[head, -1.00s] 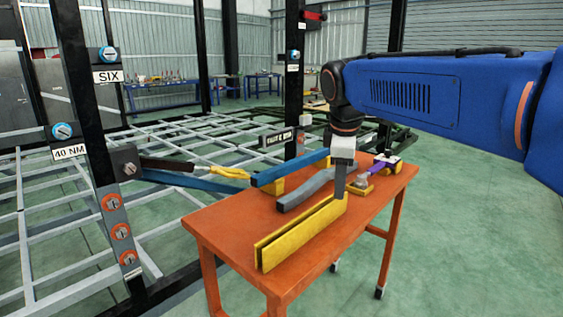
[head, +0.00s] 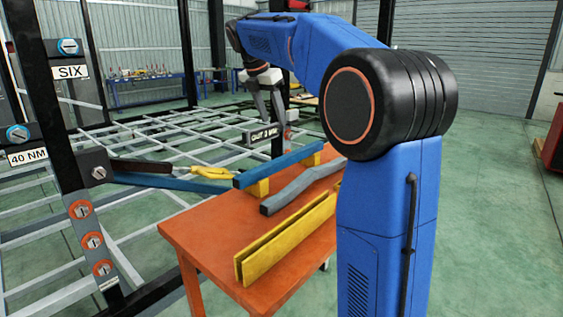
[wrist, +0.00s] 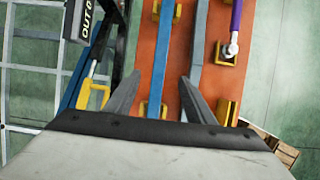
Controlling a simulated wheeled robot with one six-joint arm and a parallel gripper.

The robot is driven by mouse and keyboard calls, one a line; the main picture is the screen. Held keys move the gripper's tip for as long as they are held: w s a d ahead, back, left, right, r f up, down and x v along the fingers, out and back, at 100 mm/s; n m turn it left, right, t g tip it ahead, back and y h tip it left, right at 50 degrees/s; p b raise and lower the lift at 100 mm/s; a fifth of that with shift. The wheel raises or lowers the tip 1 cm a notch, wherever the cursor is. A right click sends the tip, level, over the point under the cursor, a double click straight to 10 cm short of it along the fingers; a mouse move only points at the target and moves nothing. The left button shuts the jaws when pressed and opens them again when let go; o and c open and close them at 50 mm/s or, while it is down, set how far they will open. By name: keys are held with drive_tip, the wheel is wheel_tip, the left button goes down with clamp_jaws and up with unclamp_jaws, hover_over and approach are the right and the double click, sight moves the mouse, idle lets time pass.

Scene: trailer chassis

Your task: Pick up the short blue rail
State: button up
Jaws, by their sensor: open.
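The short blue rail (head: 279,164) lies on yellow blocks (head: 258,188) near the table's far left edge. In the wrist view the rail (wrist: 159,62) runs up the middle between my fingers. My gripper (head: 269,115) is open and empty, with its fingers pointing down above the rail's far part. In the wrist view my gripper (wrist: 160,80) has one finger on each side of the rail, seen from above. The exact height over the rail is hard to tell.
A grey bent rail (head: 300,188) and a yellow rail (head: 285,240) lie beside it on the orange table (head: 205,235). A purple-handled tool (wrist: 236,18) is at the right. Another blue bar (head: 175,182) and yellow-handled tool (head: 205,172) are left of the table, near a post.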

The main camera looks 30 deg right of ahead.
sight(285, 156)
drive_tip(key=x, duration=1.6)
drive_tip(key=shift+s+a, duration=0.15)
drive_tip(key=shift+a, duration=0.05)
drive_tip(key=shift+c, duration=0.3)
clamp_jaws()
